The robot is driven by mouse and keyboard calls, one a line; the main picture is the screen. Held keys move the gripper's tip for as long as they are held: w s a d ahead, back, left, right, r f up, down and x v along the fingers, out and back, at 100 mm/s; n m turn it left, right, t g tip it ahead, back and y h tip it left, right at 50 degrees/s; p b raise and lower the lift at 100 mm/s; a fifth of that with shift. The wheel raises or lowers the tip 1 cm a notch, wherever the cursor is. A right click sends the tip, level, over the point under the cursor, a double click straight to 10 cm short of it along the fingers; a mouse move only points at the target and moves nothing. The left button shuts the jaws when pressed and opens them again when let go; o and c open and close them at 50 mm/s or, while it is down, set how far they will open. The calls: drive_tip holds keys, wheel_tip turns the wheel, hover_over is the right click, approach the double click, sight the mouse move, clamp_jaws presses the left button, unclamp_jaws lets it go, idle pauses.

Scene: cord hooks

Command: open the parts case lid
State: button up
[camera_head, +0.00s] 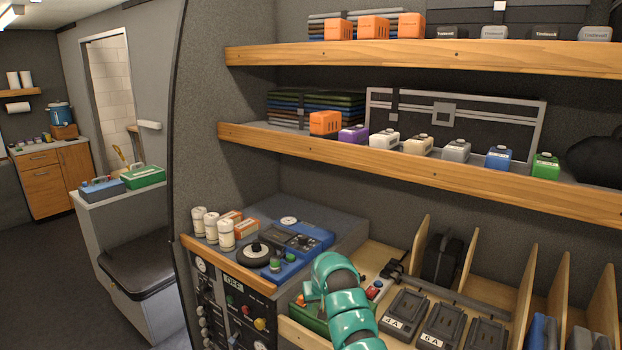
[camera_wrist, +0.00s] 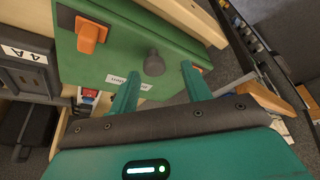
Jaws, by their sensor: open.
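A green case (camera_wrist: 125,45) fills the upper middle of the wrist view. It has an orange latch (camera_wrist: 90,33) on the left, a dark round knob (camera_wrist: 154,64) near its middle and a white label (camera_wrist: 128,84) below. A second orange piece at its right is partly hidden by a finger. My gripper (camera_wrist: 160,72) is open, with its fingertips on either side of the knob. I cannot tell whether they touch anything. In the head view, part of a green case (camera_head: 308,317) shows beside my teal arm, which hides most of it and my gripper. No gap at a lid is visible.
Charger docks (camera_head: 404,310) lie just right of my arm, with wooden dividers (camera_head: 468,268) beyond. A blue instrument panel (camera_head: 300,240) is to the left. A wooden shelf (camera_head: 390,168) with several coloured blocks runs above. Another green case (camera_head: 145,176) lies on the far-left bench.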

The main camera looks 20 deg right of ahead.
drive_tip(key=shift+s+d+r, duration=0.15)
drive_tip(key=shift+d+r, duration=0.05)
drive_tip(key=shift+d, duration=0.05)
drive_tip(key=shift+d+b+v, duration=0.4)
drive_tip(key=shift+b+v, duration=0.3)
drive_tip(key=shift+v, duration=7.2)
drive_tip(key=w+r+t, duration=0.5)
drive_tip(key=r+t, duration=0.1)
drive_tip(key=r, duration=0.5)
drive_tip(key=w+d+r+t, duration=0.1)
drive_tip(key=w+r+t, duration=0.4)
drive_tip(key=r, duration=0.6)
drive_tip(key=shift+w+d+t, duration=0.15)
drive_tip(key=shift+w+t, duration=0.25)
drive_tip(key=shift+w, duration=0.45)
drive_tip(key=shift+r, duration=0.15)
